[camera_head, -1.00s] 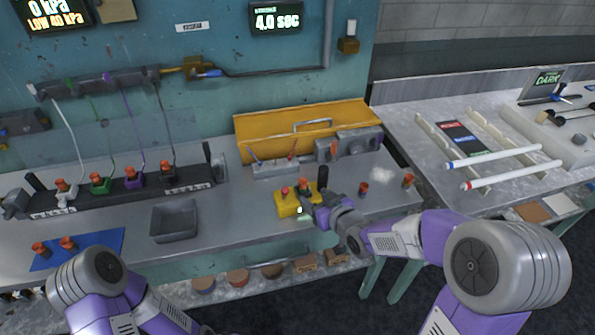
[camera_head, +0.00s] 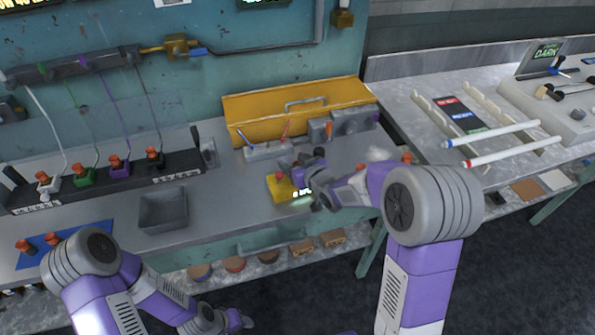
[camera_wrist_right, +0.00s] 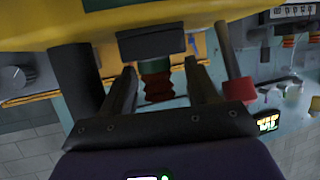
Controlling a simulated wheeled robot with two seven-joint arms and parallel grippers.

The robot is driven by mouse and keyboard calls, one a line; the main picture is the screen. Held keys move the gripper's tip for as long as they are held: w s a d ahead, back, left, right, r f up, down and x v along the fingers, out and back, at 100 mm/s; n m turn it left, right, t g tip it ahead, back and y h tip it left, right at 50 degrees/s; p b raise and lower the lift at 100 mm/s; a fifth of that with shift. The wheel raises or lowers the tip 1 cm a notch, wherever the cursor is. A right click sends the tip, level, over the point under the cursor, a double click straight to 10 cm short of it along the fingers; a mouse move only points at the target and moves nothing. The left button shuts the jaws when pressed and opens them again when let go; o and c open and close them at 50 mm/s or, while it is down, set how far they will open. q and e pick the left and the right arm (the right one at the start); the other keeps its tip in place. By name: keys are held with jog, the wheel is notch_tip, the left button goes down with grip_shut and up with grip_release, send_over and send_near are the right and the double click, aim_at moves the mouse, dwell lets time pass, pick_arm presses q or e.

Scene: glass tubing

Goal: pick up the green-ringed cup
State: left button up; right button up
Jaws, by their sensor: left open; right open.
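A red-orange ribbed cup (camera_wrist_right: 157,85) stands at the yellow box (camera_head: 281,187), under a dark block (camera_wrist_right: 150,41) in the right wrist view. A dark greenish band shows near its top there; the ring is hard to make out. My right gripper (camera_wrist_right: 160,70) is open, with one finger on each side of the cup; contact cannot be told. In the head view my right gripper (camera_head: 305,188) is at the yellow box and hides most of the cup. My left gripper (camera_head: 236,321) is low at the bottom edge, away from the bench objects, open and empty.
A red knob (camera_wrist_right: 236,86) and a black post (camera_wrist_right: 76,75) flank the right gripper. More orange cups stand in the rack, including one at the green holder (camera_head: 84,175), and on the blue mat (camera_head: 80,236). A grey tray (camera_head: 163,210) sits left; a yellow toolbox (camera_head: 295,110) stands behind.

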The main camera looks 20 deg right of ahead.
jog(key=shift+c, duration=0.2)
grip_shut()
jog(key=shift+r, duration=0.1)
